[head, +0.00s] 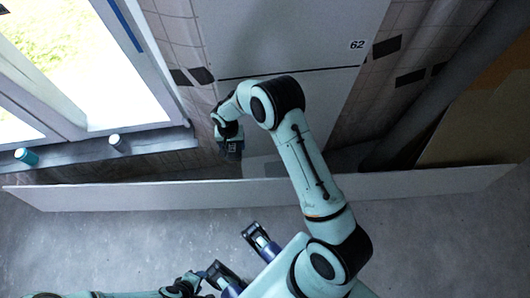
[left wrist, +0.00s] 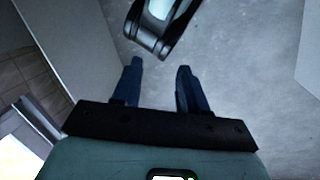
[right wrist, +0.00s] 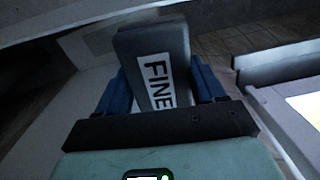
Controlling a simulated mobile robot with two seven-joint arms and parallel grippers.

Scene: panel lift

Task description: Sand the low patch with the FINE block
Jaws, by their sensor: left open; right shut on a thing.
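A dark grey sanding block with a white label reading FINE (right wrist: 155,65) fills the space between the fingers of my right gripper (right wrist: 162,75). In the head view my right gripper (head: 229,146) is shut on this block, low in front of the wall panel (head: 290,100). A lighter pale area (head: 262,166) shows low on the wall, right of the gripper; I cannot tell if it is the low patch. Contact between block and wall is not clear. My left gripper (left wrist: 160,78) is open and empty above the grey floor in the left wrist view.
A long white board (head: 150,193) stands across the floor between me and the wall. A bright window (head: 85,60) is at left, with a teal cup (head: 27,156) and a pale cup (head: 117,142) on its sill. Bare concrete floor (head: 430,240) lies at right.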

